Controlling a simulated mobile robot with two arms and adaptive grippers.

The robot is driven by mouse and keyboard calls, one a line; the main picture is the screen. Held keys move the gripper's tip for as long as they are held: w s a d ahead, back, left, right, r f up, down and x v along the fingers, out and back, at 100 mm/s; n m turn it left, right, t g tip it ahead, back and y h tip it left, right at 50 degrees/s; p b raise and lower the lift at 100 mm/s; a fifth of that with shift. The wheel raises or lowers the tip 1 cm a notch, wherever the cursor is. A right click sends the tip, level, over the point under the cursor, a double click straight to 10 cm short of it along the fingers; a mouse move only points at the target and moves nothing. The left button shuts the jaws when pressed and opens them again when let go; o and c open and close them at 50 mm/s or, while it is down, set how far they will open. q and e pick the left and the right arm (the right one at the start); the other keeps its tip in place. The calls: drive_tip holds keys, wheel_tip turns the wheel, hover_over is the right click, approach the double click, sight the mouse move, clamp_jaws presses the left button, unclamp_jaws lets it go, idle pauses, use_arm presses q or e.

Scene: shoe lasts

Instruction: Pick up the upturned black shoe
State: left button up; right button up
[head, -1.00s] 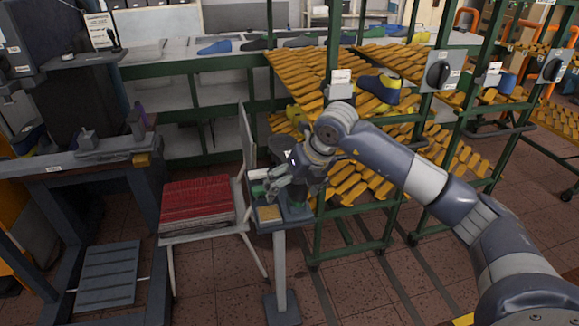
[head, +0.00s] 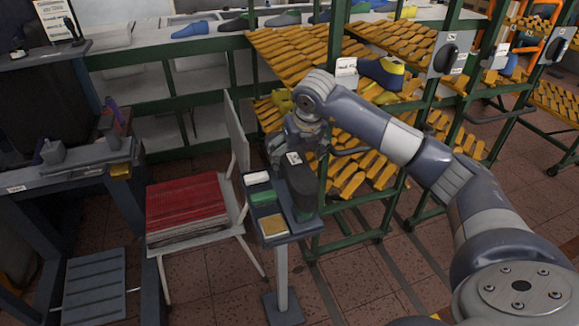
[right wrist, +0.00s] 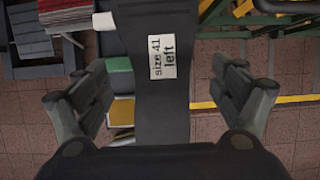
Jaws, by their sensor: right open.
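The upturned black shoe (head: 300,192) stands on a small post-mounted stand in the middle of the head view. A white label on it reads "size 41 left" in the right wrist view, where the shoe (right wrist: 158,105) fills the middle. My right gripper (head: 302,148) is at the far, upper end of the shoe in the head view. In the right wrist view its two fingers are spread wide, one on each side of the shoe, with a gap on the right side. It holds nothing. My left gripper is not in view.
The stand's tray (head: 264,211) holds a green-and-white block (head: 259,188) and a yellow pad (head: 273,226) beside the shoe. A chair with a red stack (head: 186,208) is close on the left. A green rack with yellow slats (head: 296,62) stands close behind.

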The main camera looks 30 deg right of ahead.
sight(295, 162)
drive_tip(key=x, duration=0.3)
drive_tip(key=shift+f+p, duration=0.2)
drive_tip(key=shift+p, duration=0.15)
drive_tip(key=p+x, duration=0.1)
drive_tip(key=x, duration=0.3)
drive_tip(key=shift+w+f, duration=0.25)
drive_tip(key=shift+f, duration=0.05)
drive_tip(key=c, duration=1.9)
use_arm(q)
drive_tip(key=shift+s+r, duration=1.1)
use_arm(e)
drive_tip(key=shift+d+r, duration=0.1)
drive_tip(key=shift+r, duration=0.05)
